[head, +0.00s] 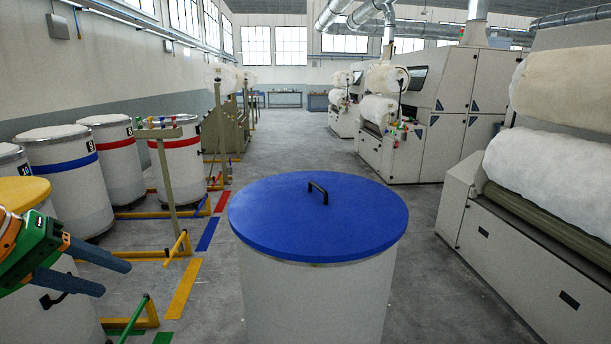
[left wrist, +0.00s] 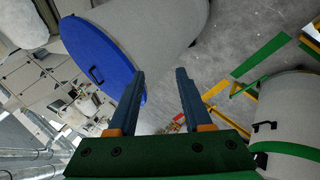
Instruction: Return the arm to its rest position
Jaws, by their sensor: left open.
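My left gripper (head: 98,270) is at the lower left of the head view, green with two dark blue fingers spread apart. In the left wrist view the same gripper (left wrist: 160,92) is open, with nothing between its fingers. A white can with a blue lid (head: 300,225) and a black handle stands upright in front of me. The blue lid also shows in the left wrist view (left wrist: 92,52), beside the left finger and behind it. My right gripper is not in view.
A yellow-lidded can (head: 25,195) stands at the left, partly behind my left gripper. Cans with red (head: 115,145) and blue (head: 55,165) bands stand behind it. Carding machines (head: 540,230) line the right. Yellow floor frames (head: 180,250) lie left of the blue-lidded can. The middle aisle is clear.

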